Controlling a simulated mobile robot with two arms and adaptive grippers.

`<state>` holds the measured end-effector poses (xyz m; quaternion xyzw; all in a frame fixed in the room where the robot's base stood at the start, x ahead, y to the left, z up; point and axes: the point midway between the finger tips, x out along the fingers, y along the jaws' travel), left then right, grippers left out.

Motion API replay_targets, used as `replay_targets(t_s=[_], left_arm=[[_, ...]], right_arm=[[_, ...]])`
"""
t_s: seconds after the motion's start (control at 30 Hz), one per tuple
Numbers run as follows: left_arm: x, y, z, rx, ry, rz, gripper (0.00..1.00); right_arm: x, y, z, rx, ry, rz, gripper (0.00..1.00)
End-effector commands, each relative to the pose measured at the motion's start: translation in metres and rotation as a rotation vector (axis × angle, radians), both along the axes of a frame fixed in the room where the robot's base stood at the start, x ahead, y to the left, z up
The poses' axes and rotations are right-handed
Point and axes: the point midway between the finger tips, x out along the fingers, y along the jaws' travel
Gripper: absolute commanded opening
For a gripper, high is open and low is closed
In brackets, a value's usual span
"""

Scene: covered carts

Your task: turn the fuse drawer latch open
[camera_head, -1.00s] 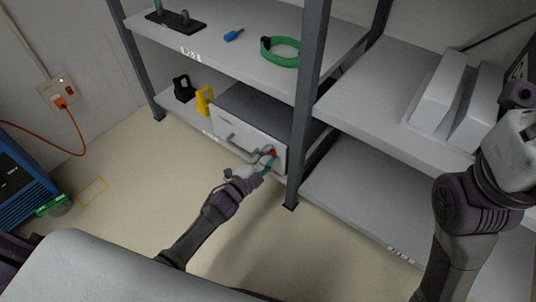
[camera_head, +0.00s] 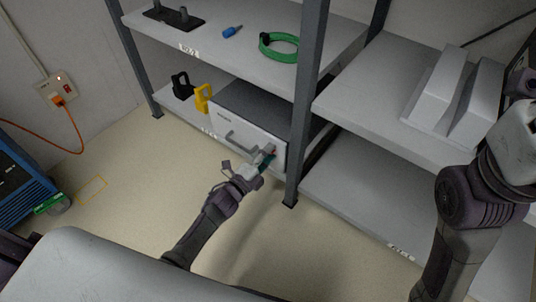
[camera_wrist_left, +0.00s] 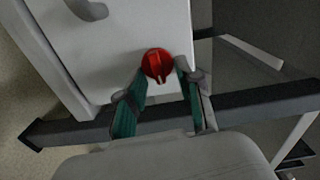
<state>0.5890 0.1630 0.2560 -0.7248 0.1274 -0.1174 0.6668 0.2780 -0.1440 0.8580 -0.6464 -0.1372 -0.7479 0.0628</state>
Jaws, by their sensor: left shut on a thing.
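The fuse drawer (camera_head: 233,124) is a white-fronted box with a grey bar handle (camera_head: 246,143) on the lower shelf. Its front looks closed. The latch is a round red knob with a raised ridge, at the right end of the front; it is clearest in the wrist view (camera_wrist_left: 157,63). My left gripper (camera_head: 267,158) is at the latch. In the wrist view its teal fingers (camera_wrist_left: 162,76) stand either side of the knob, shut on it. In the head view the fingers mostly hide the knob. My right arm is at the right edge; its gripper does not show.
A dark shelf post (camera_head: 298,130) stands just right of the drawer. A yellow padlock-shaped item (camera_head: 203,98) and a black one (camera_head: 181,86) stand left of it. The upper shelf holds a green cable loop (camera_head: 279,46) and a blue tool (camera_head: 232,31). The floor in front is clear.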

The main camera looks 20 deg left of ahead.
Motion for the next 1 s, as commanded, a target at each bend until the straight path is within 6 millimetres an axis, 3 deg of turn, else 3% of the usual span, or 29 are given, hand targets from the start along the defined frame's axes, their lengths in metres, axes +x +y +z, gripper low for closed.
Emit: replay_targets(t_s=[0.3,0.33,0.47,0.8,1.0], left_arm=[[-0.001,-0.001,-0.001,-0.001,0.001,-0.002,0.0],[-0.001,-0.001,-0.001,-0.001,0.001,-0.002,0.4],[0.0,-0.001,-0.001,-0.002,0.002,-0.001,0.6],[-0.003,0.001,-0.001,-0.001,0.001,0.0,0.6],[-0.031,0.011,-0.002,-0.001,0.003,0.0,0.6]], right_arm=[[-0.001,0.0,0.001,0.002,-0.003,0.0,0.4],[-0.001,0.0,0.001,0.002,-0.003,0.0,0.4],[0.0,0.0,0.001,0.002,-0.003,0.0,0.4],[0.001,0.0,0.001,0.004,-0.002,0.0,0.4],[0.001,0.0,0.0,0.003,-0.001,0.0,0.4]])
